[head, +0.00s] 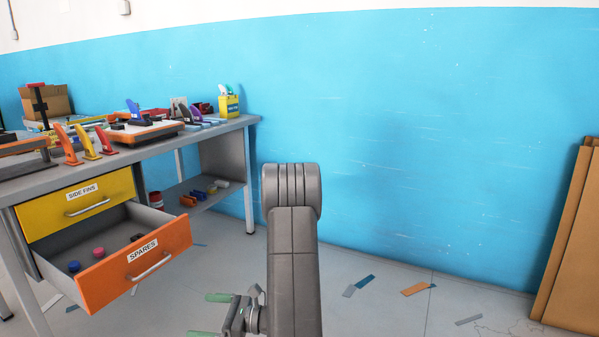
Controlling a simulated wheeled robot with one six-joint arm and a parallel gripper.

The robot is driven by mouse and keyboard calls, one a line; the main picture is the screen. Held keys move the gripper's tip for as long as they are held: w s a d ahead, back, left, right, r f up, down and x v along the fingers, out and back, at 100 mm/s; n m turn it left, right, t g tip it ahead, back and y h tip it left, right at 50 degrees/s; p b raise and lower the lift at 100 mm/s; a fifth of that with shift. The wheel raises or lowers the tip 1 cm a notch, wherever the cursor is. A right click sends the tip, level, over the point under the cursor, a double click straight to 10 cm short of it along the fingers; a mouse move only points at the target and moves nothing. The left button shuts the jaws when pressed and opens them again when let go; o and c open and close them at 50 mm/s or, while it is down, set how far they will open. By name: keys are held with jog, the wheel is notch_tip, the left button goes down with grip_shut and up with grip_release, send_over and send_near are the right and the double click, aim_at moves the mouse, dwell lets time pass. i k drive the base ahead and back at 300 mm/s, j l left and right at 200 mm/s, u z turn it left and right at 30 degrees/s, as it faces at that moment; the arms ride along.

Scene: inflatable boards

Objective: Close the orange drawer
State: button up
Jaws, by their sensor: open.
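The orange drawer (178,247), labelled "SPARES", is pulled out from under the workbench at the left. Its front has a silver bar handle (150,266). Inside lie a pink round piece (99,253), a blue one (74,266) and small dark items. A yellow drawer (115,196), labelled "SIDE FINS", sits shut above it. My gripper (211,315) is at the bottom of the view, to the right of the drawer front and apart from it. Its green-tipped fingers are spread, with nothing visible between them. Its lower part is cut off by the frame edge.
The grey workbench (188,144) holds colored fins, a cardboard box (55,102) and a yellow container (229,105). A low shelf (180,202) under it holds small parts. Scraps (414,289) lie on the floor. Brown panels (573,245) lean at the right. Floor between is mostly clear.

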aim_at(125, 263)
jog(key=u, duration=1.45)
